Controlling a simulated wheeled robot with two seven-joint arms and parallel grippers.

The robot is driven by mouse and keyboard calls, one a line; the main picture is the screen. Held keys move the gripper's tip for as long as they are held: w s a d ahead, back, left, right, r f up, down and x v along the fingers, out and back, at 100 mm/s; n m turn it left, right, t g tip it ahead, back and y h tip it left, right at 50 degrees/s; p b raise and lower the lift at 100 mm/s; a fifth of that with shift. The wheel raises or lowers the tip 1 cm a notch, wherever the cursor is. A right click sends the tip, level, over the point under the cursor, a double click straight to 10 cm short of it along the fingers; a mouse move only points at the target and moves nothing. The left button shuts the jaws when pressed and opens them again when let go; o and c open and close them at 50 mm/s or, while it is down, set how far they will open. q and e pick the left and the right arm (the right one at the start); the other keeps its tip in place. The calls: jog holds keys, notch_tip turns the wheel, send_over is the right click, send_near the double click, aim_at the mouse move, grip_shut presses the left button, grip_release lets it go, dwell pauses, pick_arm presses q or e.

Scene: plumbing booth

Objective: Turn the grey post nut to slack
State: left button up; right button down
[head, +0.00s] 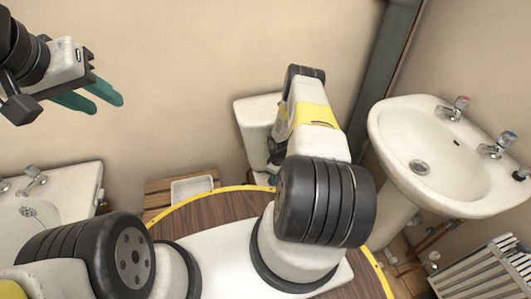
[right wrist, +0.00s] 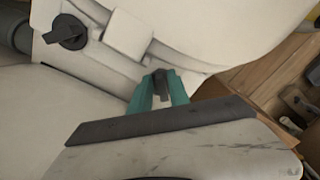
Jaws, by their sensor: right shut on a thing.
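In the right wrist view, my right gripper (right wrist: 159,90) has its two green fingers closed on a small dark grey piece, which looks like the grey post nut (right wrist: 160,80). It sits against the white ceramic; the fingers cover its sides, and its turned position cannot be told. In the head view, my right arm hides most of that gripper, and only a bit of green shows beside the white cistern (head: 252,112). My left gripper (head: 109,101) is raised at the upper left, with its green fingers apart and nothing between them.
A dark knob (right wrist: 68,32) stands on the white ceramic, left of my right fingers. A washbasin (head: 450,165) is at the right, with a white radiator (head: 490,272) below. A white tray (head: 192,187) lies on wood by the wall. Another basin (head: 60,195) is at left.

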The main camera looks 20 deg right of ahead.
dwell(0.4)
jog(key=c, duration=1.3)
grip_release()
jog(key=shift+r, duration=0.15)
notch_tip(320, 180, up, 8)
jog(key=shift+f, duration=0.25)
